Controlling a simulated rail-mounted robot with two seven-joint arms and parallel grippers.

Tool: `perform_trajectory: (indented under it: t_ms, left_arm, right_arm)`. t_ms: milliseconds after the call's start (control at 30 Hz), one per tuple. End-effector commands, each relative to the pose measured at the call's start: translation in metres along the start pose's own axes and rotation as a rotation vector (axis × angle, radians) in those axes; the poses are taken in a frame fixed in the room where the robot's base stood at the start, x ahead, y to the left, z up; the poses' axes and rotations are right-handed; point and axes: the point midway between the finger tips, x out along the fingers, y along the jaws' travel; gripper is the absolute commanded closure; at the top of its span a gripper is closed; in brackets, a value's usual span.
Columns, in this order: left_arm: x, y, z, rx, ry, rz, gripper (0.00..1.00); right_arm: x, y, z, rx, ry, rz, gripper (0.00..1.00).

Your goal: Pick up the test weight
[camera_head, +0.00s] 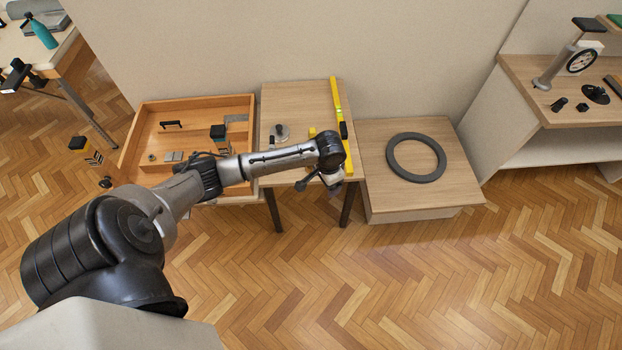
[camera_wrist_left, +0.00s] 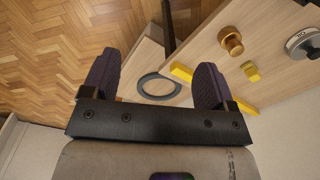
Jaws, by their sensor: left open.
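A grey round metal piece with a knob (camera_head: 281,131) stands on the small wooden table (camera_head: 296,98). It also shows at the right edge of the left wrist view (camera_wrist_left: 303,43), with dark marking on it. A brass knobbed cylinder (camera_wrist_left: 231,40) stands on the same tabletop in the left wrist view. Either could be the test weight; I cannot tell which. My left gripper (camera_head: 333,186) is by the table's front right corner. In its wrist view the two fingers (camera_wrist_left: 157,64) are wide apart with nothing between them. My right gripper is not in view.
A yellow level (camera_head: 341,120) lies along the table's right edge. A wooden tray (camera_head: 143,133) is at left. A dark ring (camera_head: 389,153) lies on a low wooden platform (camera_head: 452,190) at right. The front floor is clear.

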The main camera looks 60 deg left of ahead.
Motion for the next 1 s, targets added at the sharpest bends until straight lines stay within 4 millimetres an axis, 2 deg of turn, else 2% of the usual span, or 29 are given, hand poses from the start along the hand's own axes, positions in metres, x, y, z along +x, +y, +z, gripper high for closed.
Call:
perform_trajectory:
  t_ms: [33, 100, 300, 433, 567, 700, 1000]
  left_arm:
    - [0.025, -0.023, -0.011, -0.047, -0.005, -0.012, 0.20]
    - [0.034, -0.049, -0.022, -0.108, -0.014, -0.016, 0.20]
    - [0.043, -0.115, -0.042, -0.277, -0.023, -0.010, 0.20]
    - [0.043, -0.145, -0.047, -0.365, -0.020, 0.000, 0.20]
    - [0.040, -0.165, -0.049, -0.423, -0.016, 0.010, 0.20]
    - [0.043, -0.175, -0.049, -0.455, -0.015, 0.018, 0.20]
    - [0.092, -0.176, -0.048, -0.463, -0.016, 0.020, 0.20]
  right_arm:
    - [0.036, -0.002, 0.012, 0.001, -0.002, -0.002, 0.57]
    - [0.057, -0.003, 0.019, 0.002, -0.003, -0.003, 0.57]
    - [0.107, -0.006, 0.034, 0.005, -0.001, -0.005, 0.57]
    - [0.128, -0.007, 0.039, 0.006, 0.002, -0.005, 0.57]
    - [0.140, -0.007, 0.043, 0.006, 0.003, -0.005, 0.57]
    - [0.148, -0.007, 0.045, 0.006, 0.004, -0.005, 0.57]
    - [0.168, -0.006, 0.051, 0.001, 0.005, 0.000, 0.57]
